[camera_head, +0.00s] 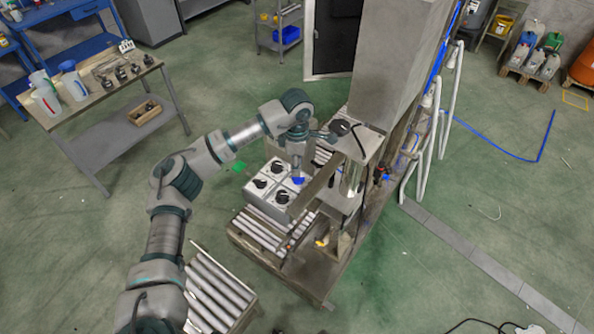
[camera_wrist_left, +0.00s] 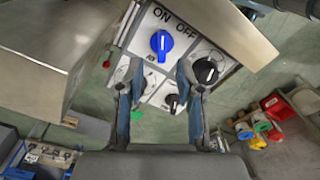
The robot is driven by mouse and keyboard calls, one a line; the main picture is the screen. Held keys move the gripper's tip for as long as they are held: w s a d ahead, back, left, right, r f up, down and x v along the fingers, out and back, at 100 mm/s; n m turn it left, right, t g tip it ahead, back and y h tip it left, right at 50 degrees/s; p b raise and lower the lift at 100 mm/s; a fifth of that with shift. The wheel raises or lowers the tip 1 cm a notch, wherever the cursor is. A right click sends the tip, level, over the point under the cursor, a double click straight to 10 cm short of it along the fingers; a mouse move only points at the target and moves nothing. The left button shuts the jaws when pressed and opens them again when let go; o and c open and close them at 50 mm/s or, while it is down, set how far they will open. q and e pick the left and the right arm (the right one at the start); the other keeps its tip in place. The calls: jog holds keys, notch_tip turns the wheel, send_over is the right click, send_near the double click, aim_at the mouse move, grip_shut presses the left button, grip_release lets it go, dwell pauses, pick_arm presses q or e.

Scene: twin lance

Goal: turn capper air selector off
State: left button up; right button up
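The selector panel (camera_head: 262,205) is a pale box with several knobs on the machine. Its blue knob (camera_head: 298,181) shows just below my left gripper (camera_head: 297,168). In the left wrist view the blue knob (camera_wrist_left: 161,42) sits beside the printed words ON and OFF, with its white mark roughly upright in the picture. I cannot tell which label this mark selects. My left gripper (camera_wrist_left: 156,78) is open, its fingers apart and empty; the blue knob appears beyond the gap between them. Black knobs (camera_wrist_left: 205,70) (camera_wrist_left: 172,104) sit on neighbouring panel squares. My right gripper is not in view.
A grey metal beam (camera_head: 316,189) crosses close beside the panel, and a tall machine column (camera_head: 398,60) stands behind. Roller conveyors (camera_head: 257,232) lie in front. A workbench (camera_head: 100,90) stands at the left. Green floor is open at the right.

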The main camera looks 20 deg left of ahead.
aim_at(298, 178)
pick_arm(q)
jog(key=shift+f+p, duration=0.35)
jog(key=shift+f, duration=2)
jog(key=shift+s, duration=0.1)
grip_shut()
